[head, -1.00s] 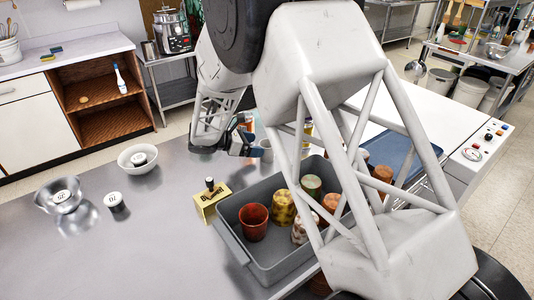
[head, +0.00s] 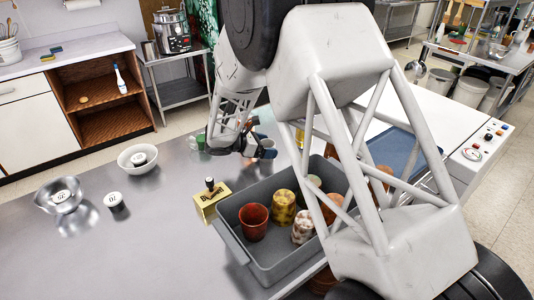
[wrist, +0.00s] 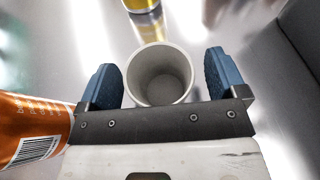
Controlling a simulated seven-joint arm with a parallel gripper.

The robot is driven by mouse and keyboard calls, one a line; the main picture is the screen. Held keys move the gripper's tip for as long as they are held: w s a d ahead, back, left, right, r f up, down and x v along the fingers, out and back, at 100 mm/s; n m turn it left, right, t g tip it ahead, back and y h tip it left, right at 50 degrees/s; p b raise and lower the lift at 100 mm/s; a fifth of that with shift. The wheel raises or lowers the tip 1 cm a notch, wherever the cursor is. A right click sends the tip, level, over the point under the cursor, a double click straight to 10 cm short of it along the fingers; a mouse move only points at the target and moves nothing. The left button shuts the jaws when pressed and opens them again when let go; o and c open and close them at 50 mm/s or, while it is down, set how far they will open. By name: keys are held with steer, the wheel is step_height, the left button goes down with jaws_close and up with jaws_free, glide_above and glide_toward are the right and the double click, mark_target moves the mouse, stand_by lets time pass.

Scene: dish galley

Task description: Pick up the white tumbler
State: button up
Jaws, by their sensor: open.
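The white tumbler (wrist: 160,76) stands upright with its open mouth facing the wrist camera. My gripper (wrist: 166,72) is open, with one blue finger on each side of the tumbler. Small gaps show between the fingers and its wall, and the lower part of its rim is close to the gripper's dark crossbar. In the head view my gripper (head: 260,150) is low over the steel counter behind the grey bin, and the tumbler is largely hidden by it.
An orange can (wrist: 30,128) is close at the left in the wrist view, and a yellow can (wrist: 142,5) is beyond the tumbler. The grey bin (head: 238,250) holds several cups. A yellow box (head: 212,200) stands beside it.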

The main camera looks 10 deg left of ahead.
steer(key=shift+c, duration=0.4)
steer(key=c, duration=0.9)
steer(key=shift+r, duration=0.15)
steer(key=shift+r, duration=4.85)
